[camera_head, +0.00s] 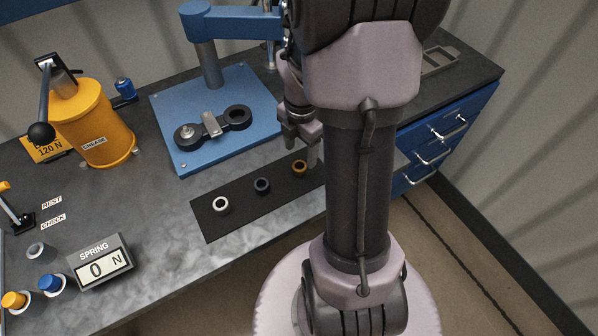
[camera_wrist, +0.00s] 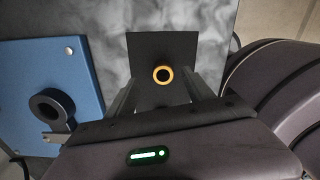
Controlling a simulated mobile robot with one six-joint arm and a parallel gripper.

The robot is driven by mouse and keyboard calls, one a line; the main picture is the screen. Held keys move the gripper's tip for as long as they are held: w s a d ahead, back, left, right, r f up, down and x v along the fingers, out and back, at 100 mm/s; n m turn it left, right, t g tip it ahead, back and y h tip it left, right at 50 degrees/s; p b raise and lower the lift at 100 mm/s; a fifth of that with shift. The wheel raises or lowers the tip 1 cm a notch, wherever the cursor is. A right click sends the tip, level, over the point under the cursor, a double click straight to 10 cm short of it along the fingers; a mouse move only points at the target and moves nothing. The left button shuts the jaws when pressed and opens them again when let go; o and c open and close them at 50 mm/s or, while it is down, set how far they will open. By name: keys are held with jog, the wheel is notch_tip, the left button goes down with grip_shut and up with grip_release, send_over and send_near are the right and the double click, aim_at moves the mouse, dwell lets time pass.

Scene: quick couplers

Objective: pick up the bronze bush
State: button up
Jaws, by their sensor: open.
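The bronze bush (camera_head: 299,167), a small orange-brown ring with a dark hole, stands at the right end of a row of bushes on a dark mat (camera_head: 235,223). In the wrist view the bush (camera_wrist: 154,76) shows between and beyond my fingers, near the middle of the mat (camera_wrist: 150,45). My gripper (camera_head: 302,143) is open and empty, above and close to the bush. In the wrist view my gripper (camera_wrist: 163,82) has one finger on each side of the bush, with gaps. I cannot tell the exact height between the fingertips and the bush.
A white bush (camera_head: 221,204) and a dark grey bush (camera_head: 262,185) share the mat. A blue press plate (camera_head: 190,150) with a black link (camera_head: 235,117) lies behind. A spring gauge (camera_head: 101,262) and a yellow grease pot (camera_head: 95,125) stand left. The bench front edge is near the mat.

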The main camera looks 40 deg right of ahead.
aim_at(300, 166)
jog(key=f+b, duration=0.2)
jog(key=f, duration=0.1)
jog(key=a+f+b, duration=0.1)
jog(key=shift+s+f, duration=0.25)
jog(key=shift+f, duration=0.5)
jog(key=shift+w+d+r, duration=0.1)
jog(key=shift+r, duration=0.1)
grip_shut()
notch_tip(300, 166, up, 4)
jog(key=p, duration=0.2)
jog(key=shift+p, duration=0.35)
jog(key=s+r+p, duration=0.1)
jog(key=s, duration=1.5)
jog(key=shift+d+p, duration=0.4)
